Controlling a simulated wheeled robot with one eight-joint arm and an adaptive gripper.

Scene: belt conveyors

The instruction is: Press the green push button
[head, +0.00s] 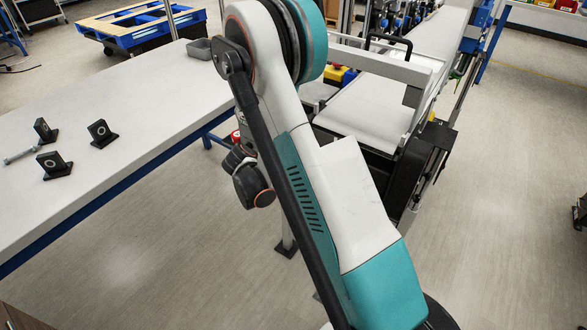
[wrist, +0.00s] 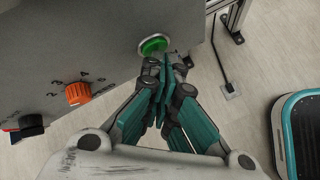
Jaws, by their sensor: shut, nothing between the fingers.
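The green push button (wrist: 153,45) is a round green cap in a pale ring on a grey control panel (wrist: 95,45), near the panel's right edge in the wrist view. My gripper (wrist: 163,62), with teal and grey fingers, is shut and empty. Its fingertips are just below and right of the button in the picture, very close to it. I cannot tell whether they touch it. In the head view my arm hides the gripper, and the button does not show there.
An orange rotary knob (wrist: 78,93) and a black knob (wrist: 31,124) are on the same panel. In the head view, a white table (head: 120,110) with several black blocks stands left, and a belt conveyor (head: 370,108) stands behind my arm. The floor at right is mostly clear.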

